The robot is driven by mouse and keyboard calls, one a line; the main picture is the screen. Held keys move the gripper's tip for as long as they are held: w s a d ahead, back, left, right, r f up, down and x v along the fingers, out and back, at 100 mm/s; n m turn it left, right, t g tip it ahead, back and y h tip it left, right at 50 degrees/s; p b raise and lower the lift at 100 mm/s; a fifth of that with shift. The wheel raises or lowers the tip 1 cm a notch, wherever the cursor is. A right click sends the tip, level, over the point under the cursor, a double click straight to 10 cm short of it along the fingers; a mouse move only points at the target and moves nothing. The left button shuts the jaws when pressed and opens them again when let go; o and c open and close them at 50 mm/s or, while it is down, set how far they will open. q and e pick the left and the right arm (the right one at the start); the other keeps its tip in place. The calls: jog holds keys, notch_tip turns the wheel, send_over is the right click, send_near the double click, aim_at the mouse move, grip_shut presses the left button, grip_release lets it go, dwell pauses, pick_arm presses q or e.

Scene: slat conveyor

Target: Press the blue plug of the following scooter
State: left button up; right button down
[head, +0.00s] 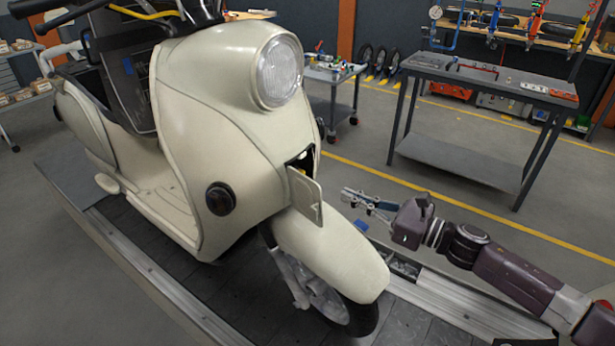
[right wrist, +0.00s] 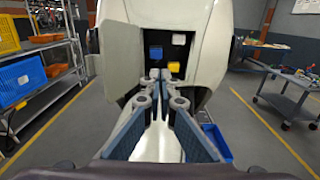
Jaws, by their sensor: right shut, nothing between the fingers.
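A cream scooter (head: 215,130) stands on the conveyor with its front towards me. Its front flap (head: 306,198) hangs open below the headlight beside a dark opening (head: 302,161). In the right wrist view the opening shows a blue plug (right wrist: 155,52) at upper left and a yellow plug (right wrist: 174,66) lower right of it. The plugs do not show in the head view. My right gripper (head: 345,193) is shut and empty, to the right of the flap and apart from the scooter. In its wrist view the fingertips (right wrist: 160,74) appear just below the blue plug. My left gripper is not in view.
The slat conveyor (head: 185,295) with metal side rails runs under the scooter. A grey workbench (head: 490,78) stands behind my right arm, and a small cart (head: 333,75) stands further back. The floor between the scooter and the workbench is clear.

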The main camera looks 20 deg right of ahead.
jog(key=p+x, duration=0.1)
jog(key=x, duration=0.2)
jog(key=p+x, duration=0.2)
jog(key=x, duration=0.2)
jog(key=p+x, duration=0.2)
jog(key=x, duration=0.2)
jog(key=shift+w+a+r, duration=0.1)
jog(key=shift+a+r, duration=0.1)
jog(key=shift+r, duration=0.05)
jog(key=shift+w+a+f, duration=0.2)
jog(key=shift+w+a, duration=0.1)
jog(key=shift+w, duration=0.05)
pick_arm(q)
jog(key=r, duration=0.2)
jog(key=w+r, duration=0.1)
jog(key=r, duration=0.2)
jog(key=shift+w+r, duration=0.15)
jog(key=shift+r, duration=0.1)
pick_arm(e)
jog(key=shift+b+x, duration=0.85)
jog(key=shift+b, duration=0.05)
jog(key=shift+w, duration=0.1)
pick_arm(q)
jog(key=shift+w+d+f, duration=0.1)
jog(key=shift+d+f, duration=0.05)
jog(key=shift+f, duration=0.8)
pick_arm(e)
jog(key=shift+r, duration=0.3)
